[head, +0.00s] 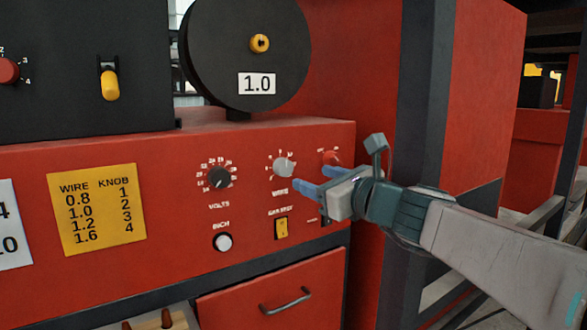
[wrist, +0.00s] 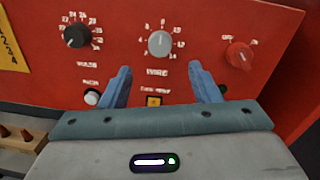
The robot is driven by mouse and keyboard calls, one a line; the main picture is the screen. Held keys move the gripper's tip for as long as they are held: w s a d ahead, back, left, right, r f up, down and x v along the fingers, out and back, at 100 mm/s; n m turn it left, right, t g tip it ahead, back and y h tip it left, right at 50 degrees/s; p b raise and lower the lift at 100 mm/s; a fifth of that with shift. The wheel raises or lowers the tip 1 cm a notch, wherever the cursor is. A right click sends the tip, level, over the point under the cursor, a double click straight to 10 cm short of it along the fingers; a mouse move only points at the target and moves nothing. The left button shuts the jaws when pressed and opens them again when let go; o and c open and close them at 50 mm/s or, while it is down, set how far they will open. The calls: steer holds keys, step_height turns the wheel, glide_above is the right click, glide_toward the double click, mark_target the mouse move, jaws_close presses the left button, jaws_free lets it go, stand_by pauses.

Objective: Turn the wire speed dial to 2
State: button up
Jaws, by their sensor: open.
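The wire speed dial (head: 284,168) is a light grey knob on the red machine's front panel, above the printed word "WIRE". It also shows in the wrist view (wrist: 159,43), near the top centre, with small numbers around it. I cannot clearly read which number it points to. My gripper (head: 308,182) is open and empty, with its blue fingers pointing at the panel just right of and below the dial in the head view. In the wrist view the fingers (wrist: 160,69) are spread to either side, below the dial, and appear apart from it.
A black volts dial (head: 219,177) is left of the wire dial, and a red knob (wrist: 238,55) is to its right. Below are a white inch button (head: 222,242) and a yellow switch (head: 281,228). A yellow chart (head: 97,210) pairs wire 1.0 with knob 2; the reel label (head: 257,84) reads 1.0.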

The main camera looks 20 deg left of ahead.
mark_target(287, 169)
steer(key=p+x, duration=0.1)
steer(key=x, duration=0.8)
steer(key=shift+p, duration=0.3)
steer(key=c, duration=1)
